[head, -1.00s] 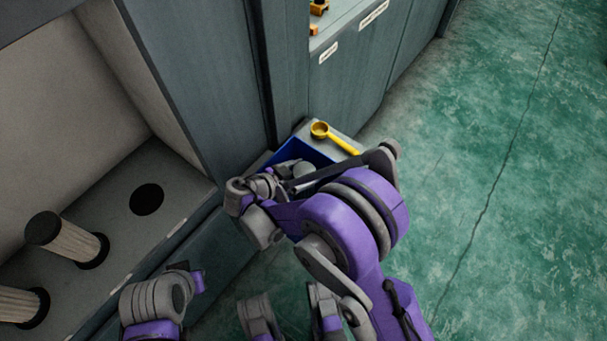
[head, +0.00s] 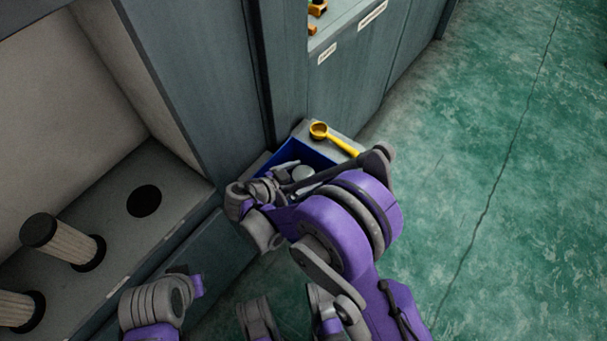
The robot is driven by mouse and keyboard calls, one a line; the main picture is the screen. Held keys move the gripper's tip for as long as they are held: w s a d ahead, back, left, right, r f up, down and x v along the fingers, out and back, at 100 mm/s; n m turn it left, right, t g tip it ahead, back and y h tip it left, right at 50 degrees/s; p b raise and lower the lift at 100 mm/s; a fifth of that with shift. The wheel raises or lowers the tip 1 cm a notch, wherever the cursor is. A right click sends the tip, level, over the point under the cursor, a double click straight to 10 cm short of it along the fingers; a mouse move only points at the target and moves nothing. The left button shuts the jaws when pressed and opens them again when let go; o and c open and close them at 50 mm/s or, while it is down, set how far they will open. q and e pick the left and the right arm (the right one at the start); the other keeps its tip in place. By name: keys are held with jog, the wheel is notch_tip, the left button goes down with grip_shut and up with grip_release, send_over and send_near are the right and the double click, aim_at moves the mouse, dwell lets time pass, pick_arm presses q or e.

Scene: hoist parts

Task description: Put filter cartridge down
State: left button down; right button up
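Two pale pleated filter cartridges with dark caps stand at left in the cabinet: one (head: 66,242) upright, the other (head: 15,309) cut by the picture edge. A dark round hole (head: 144,201) in the cabinet shelf is empty. My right gripper (head: 292,176) is over a blue bin (head: 318,157), its fingers small and partly hidden by my arm. A pale round thing (head: 303,173) shows at the fingers, perhaps a cartridge end; I cannot tell whether it is gripped. Part of my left arm shows at the bottom; its fingertips do not.
A yellow scoop-like tool (head: 334,139) lies on a grey surface beside the bin. A cabinet (head: 345,75) with labels stands behind, with small orange parts (head: 316,10) on its top. The green floor (head: 500,200) at right is clear.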

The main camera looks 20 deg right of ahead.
jog(key=shift+s+f, duration=0.2)
jog(key=shift+f, duration=0.4)
jog(key=shift+r, duration=0.25)
jog(key=p+v, duration=0.3)
jog(key=v, duration=0.9)
jog(key=shift+w+r+p, duration=0.2)
jog(key=shift+r+p, duration=0.2)
jog(key=shift+r, duration=0.1)
jog(key=s+d+r+n+g+y, duration=0.1)
jog(key=d+n, duration=0.1)
jog(key=d, duration=0.2)
jog(key=s+d+r+n+g+y, duration=0.1)
jog(key=s+d+n+y, duration=0.1)
jog(key=d, duration=0.1)
jog(key=s+d+r+n+y, duration=0.1)
jog(key=s+d+n, duration=0.1)
jog(key=d, duration=0.2)
jog(key=shift+s+d+r+g+y, duration=0.1)
jog(key=shift+d+r+g+y, duration=0.1)
jog(key=shift+d+g+y, duration=0.15)
jog(key=s+d+r+n+t+y, duration=0.1)
jog(key=s+d+n+y, duration=0.2)
jog(key=s, duration=1)
jog(key=n+y, duration=0.3)
jog(key=shift+d+r+n, duration=0.2)
jog(key=shift+r+n, duration=0.2)
jog(key=shift+s+t, duration=0.1)
jog(key=shift+t, duration=0.15)
